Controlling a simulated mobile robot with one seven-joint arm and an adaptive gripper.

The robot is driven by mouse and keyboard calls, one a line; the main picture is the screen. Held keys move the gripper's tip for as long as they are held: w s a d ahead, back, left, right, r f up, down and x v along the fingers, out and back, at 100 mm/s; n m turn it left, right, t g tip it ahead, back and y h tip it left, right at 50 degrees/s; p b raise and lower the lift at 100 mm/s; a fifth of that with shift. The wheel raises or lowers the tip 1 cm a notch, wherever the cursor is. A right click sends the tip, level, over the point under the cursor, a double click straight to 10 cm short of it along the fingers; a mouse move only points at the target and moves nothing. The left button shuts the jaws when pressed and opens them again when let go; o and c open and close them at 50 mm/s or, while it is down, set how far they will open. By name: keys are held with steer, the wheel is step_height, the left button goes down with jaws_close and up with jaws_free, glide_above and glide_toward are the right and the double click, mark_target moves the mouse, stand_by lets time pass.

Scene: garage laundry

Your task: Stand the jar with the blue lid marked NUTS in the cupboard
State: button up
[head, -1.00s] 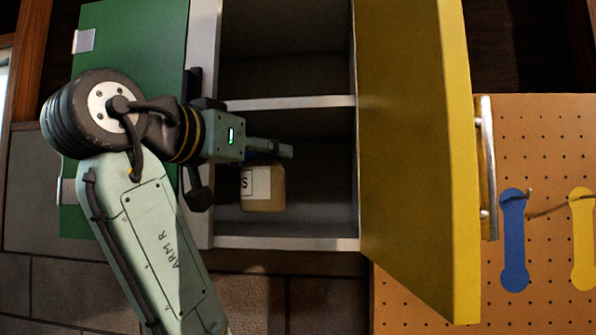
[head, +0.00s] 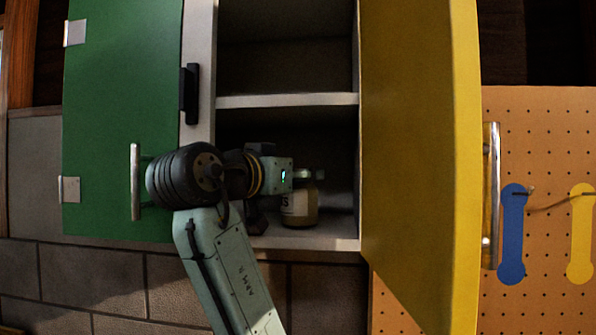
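The jar (head: 300,210) has a pale yellowish body and a white label with a letter S showing at its edge. It is upright inside the lower compartment of the open cupboard (head: 288,100), close over or on the compartment floor; I cannot tell whether it touches. My gripper (head: 312,175) reaches in from the left and is shut on the jar at its top. The fingers and the dark interior hide most of the lid, so its colour is not clear. The rest of the label is hidden.
The yellow door (head: 418,140) stands open at the right. The green door (head: 120,110) with a metal handle is at the left. A shelf (head: 288,100) separates the two compartments; the upper one looks empty. A pegboard (head: 545,140) is at far right.

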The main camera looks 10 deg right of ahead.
steer(key=o, duration=1.4)
steer(key=shift+f, duration=0.1)
steer(key=shift+b+v, duration=2.8)
steer(key=shift+v, duration=3.2)
steer(key=shift+r, duration=0.2)
